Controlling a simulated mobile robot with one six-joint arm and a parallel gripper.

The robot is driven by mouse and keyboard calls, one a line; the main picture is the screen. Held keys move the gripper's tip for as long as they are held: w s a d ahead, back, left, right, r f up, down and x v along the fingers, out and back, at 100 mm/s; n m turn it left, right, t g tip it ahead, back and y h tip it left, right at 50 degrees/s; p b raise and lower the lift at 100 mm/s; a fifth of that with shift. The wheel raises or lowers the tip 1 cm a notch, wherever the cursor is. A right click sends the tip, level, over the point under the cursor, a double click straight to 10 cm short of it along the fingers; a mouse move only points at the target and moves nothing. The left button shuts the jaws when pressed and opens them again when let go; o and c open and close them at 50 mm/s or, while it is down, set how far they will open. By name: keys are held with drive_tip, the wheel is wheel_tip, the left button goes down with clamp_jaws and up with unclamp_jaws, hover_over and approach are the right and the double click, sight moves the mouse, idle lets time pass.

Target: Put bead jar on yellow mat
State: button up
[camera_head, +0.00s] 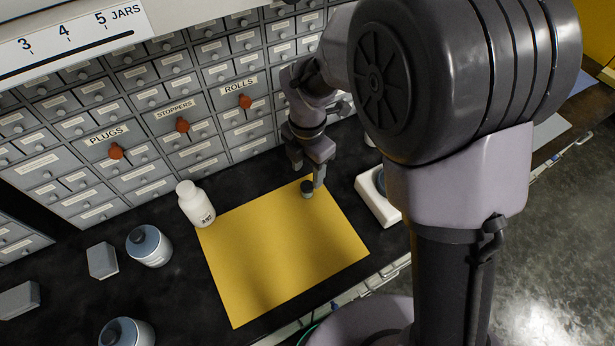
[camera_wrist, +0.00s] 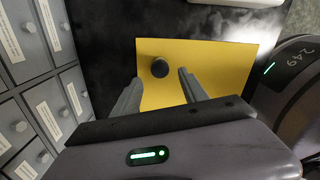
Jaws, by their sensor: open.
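The yellow mat (camera_head: 270,265) lies flat on the black counter. A small dark, round-topped piece (camera_head: 306,188) stands on its far right part; it also shows in the wrist view (camera_wrist: 160,68). I cannot tell whether this is the bead jar. My gripper (camera_head: 307,174) is open above the mat's far edge, pointing down. In the wrist view, the dark piece shows between and just beyond the open fingertips (camera_wrist: 160,77), with nothing gripped. A white labelled bottle (camera_head: 197,205) stands at the mat's far left corner.
Two jars with blue-grey tops (camera_head: 149,245) (camera_head: 126,333) and grey blocks (camera_head: 102,260) (camera_head: 19,299) stand left of the mat. A white device (camera_head: 378,203) stands right of it. Labelled drawers (camera_head: 180,120) close off the back. Much of the mat is bare.

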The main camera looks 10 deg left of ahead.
sight(307, 185)
drive_tip(key=s+d+r+m+t+y+p, duration=0.1)
drive_tip(key=s+d+r+m, duration=0.1)
drive_tip(key=d+r+m, duration=0.45)
drive_tip(key=s+d+r+m+t, duration=0.1)
drive_tip(key=s+d+r+m, duration=0.15)
drive_tip(key=r+m, duration=0.6)
drive_tip(key=s+d+r+m+t, duration=0.2)
drive_tip(key=s+m, duration=0.3)
drive_tip(key=m, duration=0.4)
drive_tip(key=s+d+r+m+t+y, duration=0.1)
drive_tip(key=s+d+r+m, duration=0.3)
drive_tip(key=m, duration=0.4)
drive_tip(key=shift+s+d+m+t, duration=0.4)
drive_tip(key=shift+s+d, duration=0.3)
drive_tip(key=shift+s, duration=0.45)
